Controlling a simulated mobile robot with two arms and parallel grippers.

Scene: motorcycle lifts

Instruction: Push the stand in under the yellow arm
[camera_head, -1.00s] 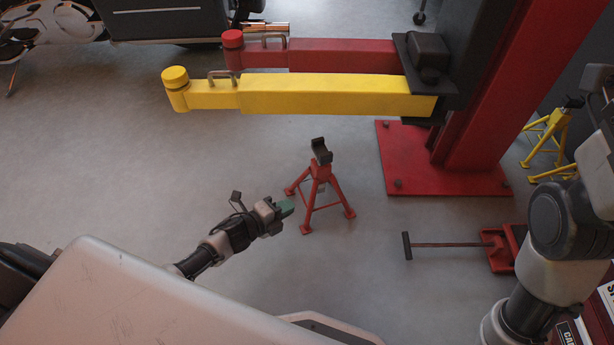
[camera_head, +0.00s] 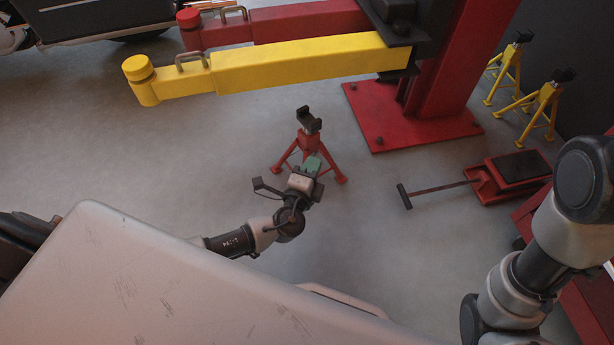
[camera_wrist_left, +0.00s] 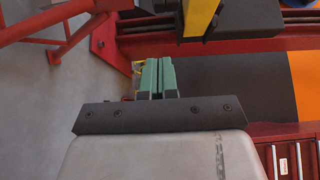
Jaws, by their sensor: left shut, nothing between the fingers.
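The red stand (camera_head: 308,142) with a black saddle on top stands upright on the floor, on the near side of the yellow arm (camera_head: 290,63) and not beneath it. My left gripper (camera_head: 314,163) is shut and empty, low at the stand's near side, and covers part of its legs. I cannot tell whether it touches. In the left wrist view, its green fingers (camera_wrist_left: 157,76) are together, red bars of the stand (camera_wrist_left: 40,27) show at upper left, and part of the yellow arm (camera_wrist_left: 199,16) shows at the top. My right gripper is out of view.
A red arm (camera_head: 300,20) lies behind the yellow one, joined to a red post on a floor plate (camera_head: 400,128). A red floor jack (camera_head: 510,172) with a long handle lies right. Yellow stands (camera_head: 543,108) are farther back. Floor left of the stand is clear.

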